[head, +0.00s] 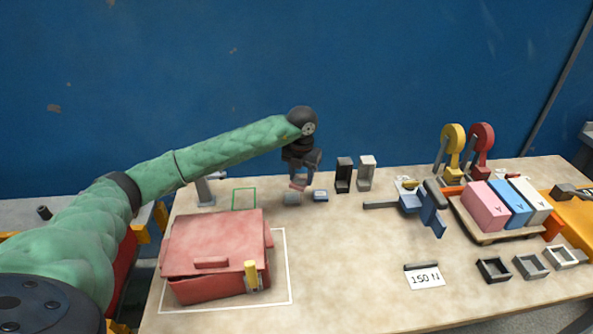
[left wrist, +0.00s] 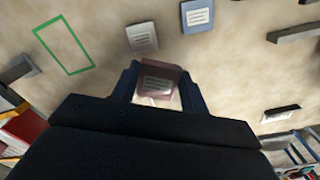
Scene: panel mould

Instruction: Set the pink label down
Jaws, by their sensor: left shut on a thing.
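My left gripper (head: 305,174) is shut on the pink label (head: 297,186), above the far part of the table. In the left wrist view the pink label (left wrist: 158,80) sits between the two dark blue fingers, its printed lines showing. A grey label (head: 291,199) and a blue label (head: 320,196) lie on the table near the gripper. An empty green outline (head: 244,198) is marked on the table to their left; it also shows in the left wrist view (left wrist: 64,44). Whether the pink label touches the table is unclear. My right gripper is not in view.
A red lidded box (head: 215,245) with a yellow latch stands in a white outline at front left. Black (head: 343,175) and light (head: 366,173) holders stand right of the gripper. Farther right are a blue-grey tool (head: 415,205) and a tray of coloured blocks (head: 484,207). The front middle is clear.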

